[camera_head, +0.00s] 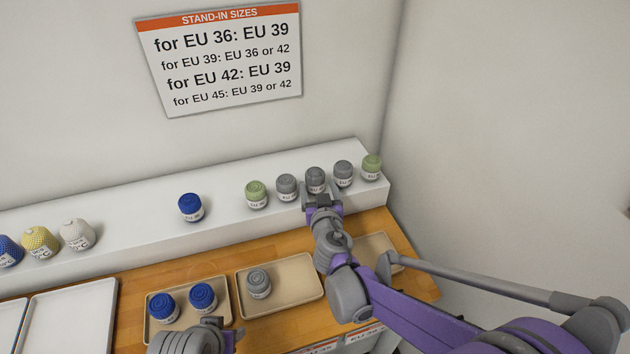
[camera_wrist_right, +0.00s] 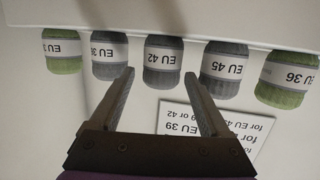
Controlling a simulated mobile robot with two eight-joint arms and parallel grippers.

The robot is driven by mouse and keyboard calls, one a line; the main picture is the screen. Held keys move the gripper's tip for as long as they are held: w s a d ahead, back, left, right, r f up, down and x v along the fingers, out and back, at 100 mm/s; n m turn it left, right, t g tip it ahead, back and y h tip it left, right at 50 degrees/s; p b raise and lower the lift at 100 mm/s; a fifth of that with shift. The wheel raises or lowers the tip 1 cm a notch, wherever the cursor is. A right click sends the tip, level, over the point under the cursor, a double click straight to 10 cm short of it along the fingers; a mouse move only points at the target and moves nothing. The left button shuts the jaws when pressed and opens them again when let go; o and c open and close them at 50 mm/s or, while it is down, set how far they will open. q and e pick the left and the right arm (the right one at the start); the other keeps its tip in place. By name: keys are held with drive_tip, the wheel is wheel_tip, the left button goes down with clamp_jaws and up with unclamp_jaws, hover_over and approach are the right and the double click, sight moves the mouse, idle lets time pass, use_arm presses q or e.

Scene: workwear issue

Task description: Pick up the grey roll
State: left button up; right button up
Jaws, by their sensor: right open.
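Three grey rolls with white size labels stand in a row on the white shelf: a left one (camera_head: 287,186), a middle one (camera_head: 316,178) and a right one (camera_head: 343,172). In the right wrist view, which is upside down, the middle roll (camera_wrist_right: 163,54) reads EU 42, between EU 45 (camera_wrist_right: 224,68) and EU 39 (camera_wrist_right: 112,56). My right gripper (camera_head: 322,196) is open and empty, just in front of the middle roll, its fingers pointing to either side of it. Another grey roll (camera_head: 259,283) stands in a tan tray. My left gripper (camera_head: 216,332) shows partly at the bottom; its jaws are unclear.
Green rolls stand at both ends of the grey row, left (camera_head: 256,195) and right (camera_head: 372,166). A blue roll (camera_head: 191,207) stands further left on the shelf (camera_head: 130,236). Tan trays (camera_head: 304,297) lie on the wooden counter below. A size sign (camera_head: 222,108) hangs behind.

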sight(316, 182)
use_arm(q)
drive_tip(key=shift+f, duration=0.1)
use_arm(e)
drive_tip(key=x, duration=0.4)
drive_tip(key=shift+w+a+r, duration=0.2)
drive_tip(key=shift+w+r, duration=0.15)
